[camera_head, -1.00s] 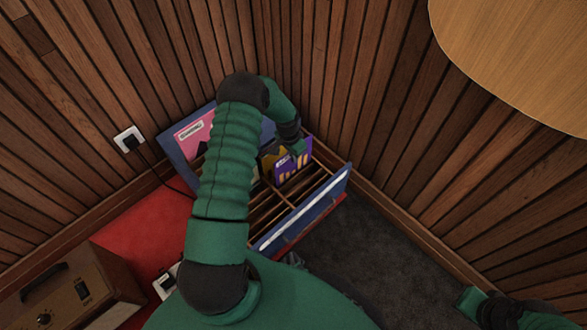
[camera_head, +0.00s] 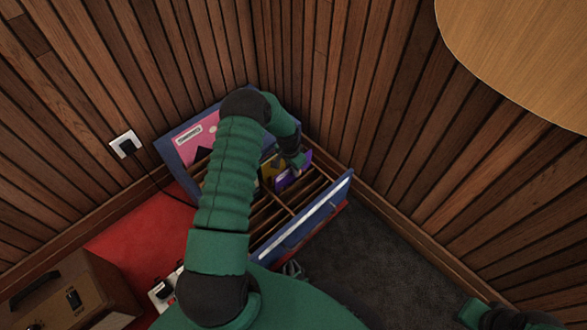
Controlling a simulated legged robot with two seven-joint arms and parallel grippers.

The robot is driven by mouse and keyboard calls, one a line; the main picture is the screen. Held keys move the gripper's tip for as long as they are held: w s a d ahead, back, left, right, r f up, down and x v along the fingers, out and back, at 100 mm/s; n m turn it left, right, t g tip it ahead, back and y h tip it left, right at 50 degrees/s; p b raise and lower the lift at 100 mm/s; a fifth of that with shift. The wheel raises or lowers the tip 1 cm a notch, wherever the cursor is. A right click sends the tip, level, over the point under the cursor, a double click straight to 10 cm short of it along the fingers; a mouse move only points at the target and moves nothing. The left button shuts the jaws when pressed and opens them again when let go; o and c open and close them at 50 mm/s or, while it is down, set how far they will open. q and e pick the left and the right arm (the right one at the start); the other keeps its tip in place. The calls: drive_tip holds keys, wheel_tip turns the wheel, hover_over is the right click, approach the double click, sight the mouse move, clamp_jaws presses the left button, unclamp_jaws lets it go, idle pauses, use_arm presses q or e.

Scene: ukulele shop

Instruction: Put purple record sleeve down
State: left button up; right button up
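The purple record sleeve (camera_head: 296,172) is low in the far right part of a blue slatted record rack (camera_head: 322,219), with its lower part between the slats. My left gripper (camera_head: 298,165) is at the sleeve's upper edge. The fingers are small and partly hidden by the wrist, so I cannot tell whether they are still closed on it. Of my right arm only a part (camera_head: 507,316) shows at the lower right corner; its gripper is out of view.
A pink sleeve (camera_head: 190,146) and a yellow one (camera_head: 269,168) stand in the rack. Wood-slatted walls meet behind it. A brown amplifier (camera_head: 68,290) is at lower left, beside a red rug (camera_head: 140,238). A wooden round top (camera_head: 525,50) overhangs at upper right.

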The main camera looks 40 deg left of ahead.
use_arm(q)
drive_tip(key=shift+o, duration=0.8)
drive_tip(key=r+p, duration=0.2)
drive_tip(key=r, duration=0.2)
drive_tip(key=s+r+p, duration=0.1)
drive_tip(key=r+p, duration=0.2)
drive_tip(key=r, duration=0.1)
drive_tip(key=r+p, duration=0.2)
drive_tip(key=r, duration=0.3)
drive_tip(key=shift+s+p, duration=0.2)
drive_tip(key=shift+p, duration=0.1)
drive_tip(key=d+r, duration=0.7)
drive_tip(key=s+d+r+n+t, duration=0.1)
drive_tip(key=s+d+r, duration=1.1)
drive_tip(key=s+d, duration=0.2)
drive_tip(key=shift+s+d, duration=0.4)
drive_tip(key=shift+d, duration=0.75)
drive_tip(key=shift+d, duration=0.1)
